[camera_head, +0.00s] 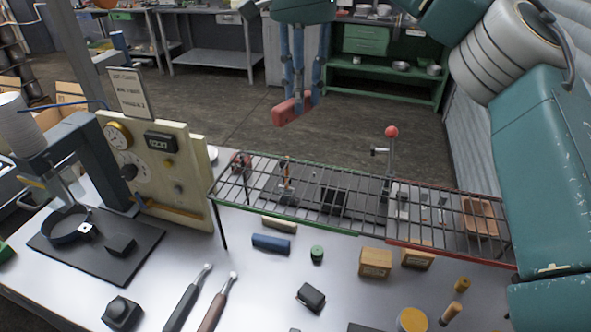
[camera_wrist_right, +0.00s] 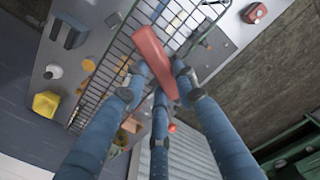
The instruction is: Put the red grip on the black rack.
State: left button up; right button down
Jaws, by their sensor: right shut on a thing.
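The red grip (camera_head: 290,109) is a short red bar held between the blue fingers of my right gripper (camera_head: 300,98), high up and beyond the far edge of the rack in the head view. In the right wrist view the red grip (camera_wrist_right: 152,60) lies across the closed fingertips (camera_wrist_right: 160,85). The black rack (camera_head: 357,236) is a wire grid standing over the table, with green and red stretches along its near edge. It also shows behind the grip in the right wrist view (camera_wrist_right: 115,62). The grip is apart from the rack. My left gripper is not in view.
A cream gauge panel (camera_head: 150,165) rises at the rack's left end. Blue (camera_head: 271,243) and green pieces and wooden blocks (camera_head: 375,262) lie in front. The rack top looks mostly bare.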

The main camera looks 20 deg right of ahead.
jog(key=f, duration=0.4)
jog(key=f+p, duration=0.1)
jog(key=f, duration=0.8)
jog(key=shift+s+p, duration=0.35)
jog(key=shift+p, duration=0.05)
notch_tip(320, 180, down, 3)
jog(key=shift+d+f+p, duration=0.1)
jog(key=shift+f+p, duration=0.05)
jog(key=shift+p, duration=0.3)
jog(key=shift+w+f, duration=0.1)
jog(key=shift+f, duration=0.25)
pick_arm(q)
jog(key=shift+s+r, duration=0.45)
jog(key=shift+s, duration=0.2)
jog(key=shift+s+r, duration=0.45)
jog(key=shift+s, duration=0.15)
pick_arm(e)
jog(key=c, duration=1.4)
grip_release()
